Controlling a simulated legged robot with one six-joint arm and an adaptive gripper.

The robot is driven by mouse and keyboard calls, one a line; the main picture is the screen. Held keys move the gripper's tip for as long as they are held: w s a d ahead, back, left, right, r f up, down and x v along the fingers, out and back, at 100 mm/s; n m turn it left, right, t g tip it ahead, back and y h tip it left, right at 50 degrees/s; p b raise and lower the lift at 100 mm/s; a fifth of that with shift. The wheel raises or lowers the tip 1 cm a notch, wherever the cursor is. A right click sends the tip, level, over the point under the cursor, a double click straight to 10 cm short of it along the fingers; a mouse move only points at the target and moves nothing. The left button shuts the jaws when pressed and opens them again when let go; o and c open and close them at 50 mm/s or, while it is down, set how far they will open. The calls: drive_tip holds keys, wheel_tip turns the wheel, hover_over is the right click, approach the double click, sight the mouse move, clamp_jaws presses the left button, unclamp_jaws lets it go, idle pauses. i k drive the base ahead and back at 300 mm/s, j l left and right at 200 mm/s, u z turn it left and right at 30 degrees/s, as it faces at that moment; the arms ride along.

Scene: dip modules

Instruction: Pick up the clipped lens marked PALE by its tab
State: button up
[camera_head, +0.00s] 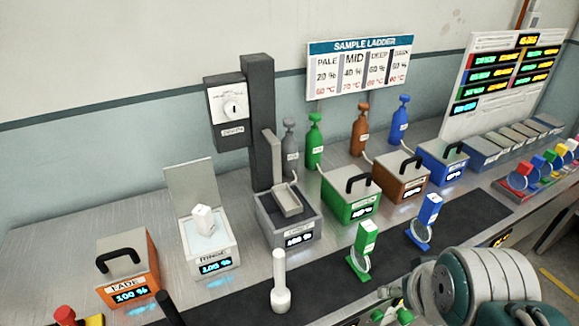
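Two clipped lenses stand on the dark mat, each a round clear disc under an upright tab with a white label. One has a green tab (366,237) and the other a blue tab (430,209). Their label text is too small to read, so I cannot tell which is marked PALE. More clipped lenses with red, blue, green and yellow tabs (524,168) stand in a row at the far right. My teal and grey arm (475,285) fills the lower right, to the right of the green-tabbed lens. My gripper's fingertips cannot be made out.
Green (351,214), brown (401,188) and blue (446,166) lidded tanks stand behind the mat. An orange FADE tank (125,291), a white RINSE tray (209,268) and a grey tank with a dark column (260,120) stand left. A white handle (279,280) stands upright in front. The dark mat (335,280) has free room.

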sight(201, 215)
drive_tip(key=u, duration=1.35)
